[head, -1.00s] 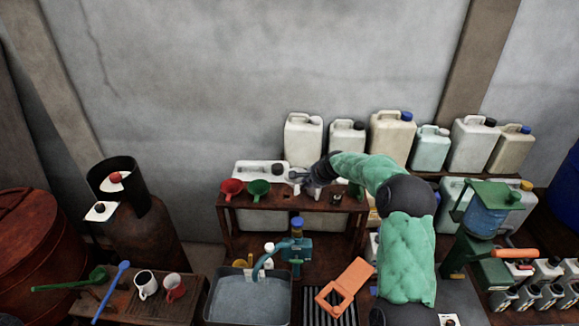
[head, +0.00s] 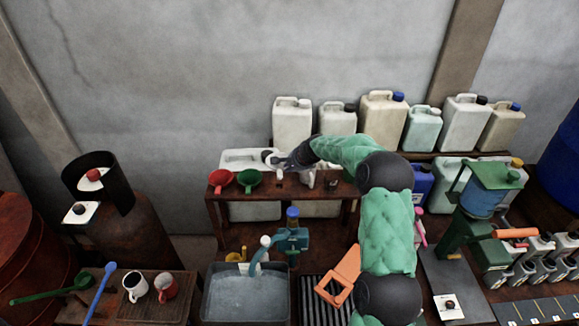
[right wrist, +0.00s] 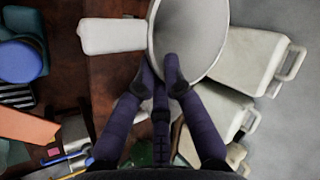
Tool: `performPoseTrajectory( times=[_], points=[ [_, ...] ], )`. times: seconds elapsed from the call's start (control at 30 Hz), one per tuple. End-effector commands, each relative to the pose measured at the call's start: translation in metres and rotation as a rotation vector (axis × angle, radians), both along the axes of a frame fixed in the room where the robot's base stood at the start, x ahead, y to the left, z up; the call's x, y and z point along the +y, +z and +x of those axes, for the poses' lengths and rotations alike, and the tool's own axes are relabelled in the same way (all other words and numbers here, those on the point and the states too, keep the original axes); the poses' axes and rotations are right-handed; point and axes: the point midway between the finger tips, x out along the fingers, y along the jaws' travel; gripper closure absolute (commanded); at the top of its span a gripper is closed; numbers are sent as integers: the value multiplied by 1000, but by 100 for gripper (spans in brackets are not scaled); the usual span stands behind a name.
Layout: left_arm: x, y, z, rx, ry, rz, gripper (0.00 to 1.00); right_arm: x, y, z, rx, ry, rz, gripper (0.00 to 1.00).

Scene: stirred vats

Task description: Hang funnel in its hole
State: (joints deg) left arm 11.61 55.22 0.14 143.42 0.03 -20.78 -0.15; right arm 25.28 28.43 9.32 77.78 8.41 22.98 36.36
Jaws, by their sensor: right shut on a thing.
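My right gripper (head: 283,160) is shut on a pale grey-white funnel (right wrist: 188,35). In the right wrist view both fingertips (right wrist: 166,66) meet at the funnel's near rim, and its wide mouth faces the camera. In the head view the gripper is over the back of a brown wooden rack (head: 290,192), to the right of a red funnel (head: 221,178) and a green funnel (head: 250,178) that sit along its left end. My left gripper is out of view.
Several jerrycans stand behind the rack, including a white one (head: 292,122) and a beige one (head: 382,122). A water basin (head: 247,295) and a blue-green pump (head: 291,240) are in front. A green hand-cranked machine (head: 457,215) stands at right. Mugs (head: 135,287) stand at front left.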

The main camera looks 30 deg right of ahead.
Motion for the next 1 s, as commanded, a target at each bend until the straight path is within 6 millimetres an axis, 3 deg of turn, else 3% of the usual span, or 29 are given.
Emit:
performPoseTrajectory(
  times=[1.0],
  points=[
    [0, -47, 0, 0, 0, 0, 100, 0, -63, 0, 0, 0, 0, 100]
  ],
)
